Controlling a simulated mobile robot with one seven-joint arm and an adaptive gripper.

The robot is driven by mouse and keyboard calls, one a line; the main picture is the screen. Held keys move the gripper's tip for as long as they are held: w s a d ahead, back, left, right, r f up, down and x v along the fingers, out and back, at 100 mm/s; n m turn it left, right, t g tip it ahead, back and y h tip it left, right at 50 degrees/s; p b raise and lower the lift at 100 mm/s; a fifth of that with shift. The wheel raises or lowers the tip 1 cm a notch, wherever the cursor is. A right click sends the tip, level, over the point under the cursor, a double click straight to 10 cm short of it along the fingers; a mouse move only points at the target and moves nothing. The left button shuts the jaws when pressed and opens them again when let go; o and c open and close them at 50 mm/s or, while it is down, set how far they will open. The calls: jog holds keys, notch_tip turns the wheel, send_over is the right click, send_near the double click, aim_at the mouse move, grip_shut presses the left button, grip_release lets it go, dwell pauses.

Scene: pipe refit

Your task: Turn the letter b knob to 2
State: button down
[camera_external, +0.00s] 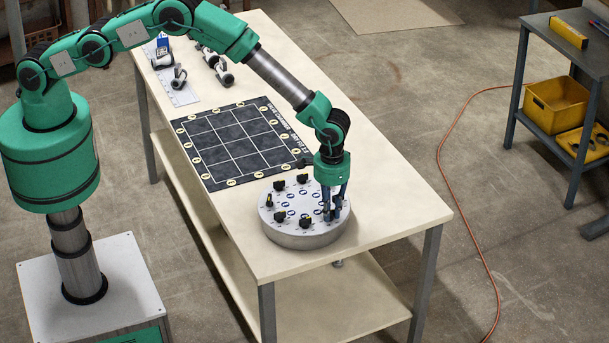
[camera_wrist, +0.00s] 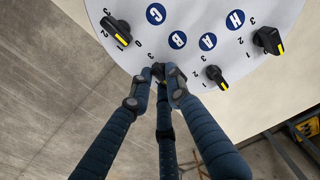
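A round pale dial plate (camera_external: 285,238) lies on the table with several black knobs around its rim and blue letter discs. In the wrist view, the blue letter B disc (camera_wrist: 178,39) sits just above my gripper (camera_wrist: 160,78). The letter b knob (camera_wrist: 158,70) is a dark shape mostly hidden between my fingertips, so its pointer and setting cannot be read. The blue-black fingers are drawn in close around it and look shut on it. In the external view my gripper (camera_external: 328,212) reaches down at the plate's right side.
Neighbouring knobs near C (camera_wrist: 117,30), A (camera_wrist: 216,77) and H (camera_wrist: 268,40) stand close on either side. A dark grid mat (camera_external: 232,142) lies behind the plate. White pipe fittings (camera_external: 222,73) lie at the far end. The table's near edge is close to the plate.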

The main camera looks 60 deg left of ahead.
jog(key=shift+m+b, duration=0.3)
jog(key=shift+m, duration=0.2)
jog(key=m+b, duration=0.2)
jog(key=m, duration=0.3)
jog(key=shift+s, duration=0.1)
jog(key=m+b, duration=0.2)
jog(key=m, duration=0.4)
jog(key=shift+a+m, duration=0.1)
jog(key=shift+m, duration=0.3)
jog(key=m+b, duration=0.1)
jog(key=m, duration=0.4)
jog(key=shift+a, duration=0.1)
jog(key=m, duration=0.6)
jog(key=shift+a+r+b, duration=0.1)
jog(key=shift+b, duration=0.2)
jog(key=c, duration=1.7)
grip_release()
jog(key=shift+o, duration=0.2)
